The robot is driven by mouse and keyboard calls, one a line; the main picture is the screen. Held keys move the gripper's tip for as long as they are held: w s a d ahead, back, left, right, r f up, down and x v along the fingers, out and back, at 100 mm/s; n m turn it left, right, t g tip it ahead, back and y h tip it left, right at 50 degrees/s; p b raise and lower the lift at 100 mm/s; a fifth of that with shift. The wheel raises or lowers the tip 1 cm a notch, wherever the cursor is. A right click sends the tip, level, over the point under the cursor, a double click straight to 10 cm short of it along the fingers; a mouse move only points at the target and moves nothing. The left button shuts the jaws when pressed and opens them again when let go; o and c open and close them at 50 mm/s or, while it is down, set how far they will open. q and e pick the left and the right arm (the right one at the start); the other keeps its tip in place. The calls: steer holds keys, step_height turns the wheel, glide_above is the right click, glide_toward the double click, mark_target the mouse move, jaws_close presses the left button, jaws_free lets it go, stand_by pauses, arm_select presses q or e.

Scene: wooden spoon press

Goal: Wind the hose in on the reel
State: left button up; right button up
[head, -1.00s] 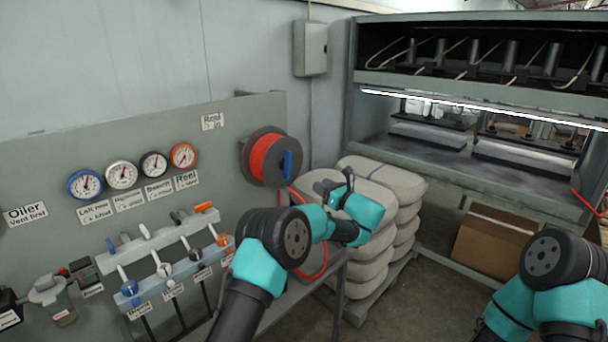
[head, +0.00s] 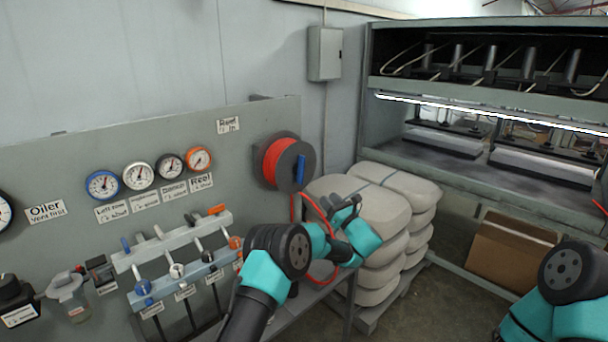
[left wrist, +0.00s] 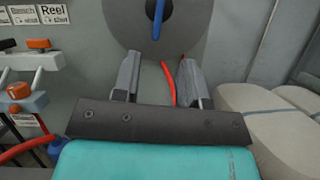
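The hose reel (head: 307,150) is a dark disc on the grey panel, with red hose wound on it and a blue crank handle (head: 300,170) on its face. The red hose (head: 320,212) hangs from it in a loop below. In the left wrist view the reel (left wrist: 185,30) and blue handle (left wrist: 157,18) are ahead, cut off at the top. My left gripper (head: 345,207) is below and right of the reel. In the wrist view its fingers (left wrist: 158,75) are apart, with the hose (left wrist: 169,84) showing between them; I cannot tell whether they touch it. My right gripper is out of frame.
Several gauges (head: 138,175) and a row of levers (head: 177,270) are on the panel at left. Stacked pale sacks (head: 365,207) stand close behind my left gripper. A cardboard box (head: 510,250) sits under the press (head: 480,187). A grey bench lies below the reel.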

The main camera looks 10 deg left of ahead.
arm_select(q)
glide_toward(292, 166)
steer(key=w+a+r, duration=0.1)
steer(key=w+a, duration=0.2)
steer(key=w, duration=0.2)
steer(key=shift+w+r, duration=0.15)
steer(key=shift+w, duration=0.2)
steer(key=shift+c, duration=0.2)
jaws_close()
